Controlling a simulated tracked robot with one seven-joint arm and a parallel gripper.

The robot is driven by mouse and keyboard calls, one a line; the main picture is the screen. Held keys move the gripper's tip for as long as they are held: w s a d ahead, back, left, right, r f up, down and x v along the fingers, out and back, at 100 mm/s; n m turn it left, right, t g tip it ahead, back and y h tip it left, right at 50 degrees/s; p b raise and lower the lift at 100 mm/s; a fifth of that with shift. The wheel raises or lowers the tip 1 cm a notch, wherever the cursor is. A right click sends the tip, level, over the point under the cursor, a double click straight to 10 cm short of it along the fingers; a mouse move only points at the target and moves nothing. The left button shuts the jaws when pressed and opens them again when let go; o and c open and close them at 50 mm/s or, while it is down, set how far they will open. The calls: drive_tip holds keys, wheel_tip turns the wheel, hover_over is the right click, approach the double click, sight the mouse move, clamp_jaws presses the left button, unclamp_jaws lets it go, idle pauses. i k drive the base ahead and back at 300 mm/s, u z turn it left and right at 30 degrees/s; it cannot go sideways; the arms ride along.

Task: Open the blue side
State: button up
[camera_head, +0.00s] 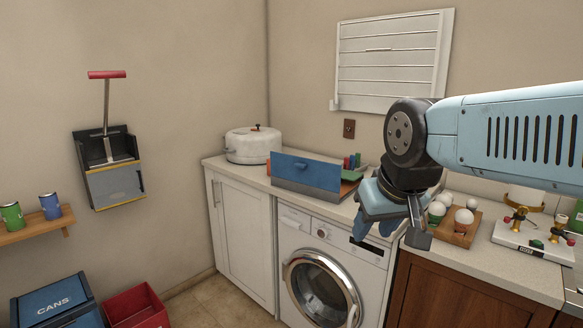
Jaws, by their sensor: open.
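The blue panel (306,172) with a small dark knob is the front side of a low box on the counter. It stands tilted above a grey lower strip (300,193). A green part (350,175) and an orange-brown part show at the box's right end. My gripper (390,236) hangs in front of the counter, to the right of the box and lower in the picture. Its fingers are apart with nothing seen between them, and it does not touch the blue panel. The inside of the box is hidden behind the panel.
A white pot (253,145) stands left of the box. A wooden egg-cup holder (455,226) with white balls and a white valve board (530,238) are to the right. A washing machine (322,275) is below. A blue CANS bin (52,300) and red bin (137,308) stand lower left.

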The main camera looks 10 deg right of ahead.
sight(321, 174)
drive_tip(key=z, duration=0.1)
drive_tip(key=i, duration=1)
drive_tip(key=u, duration=0.1)
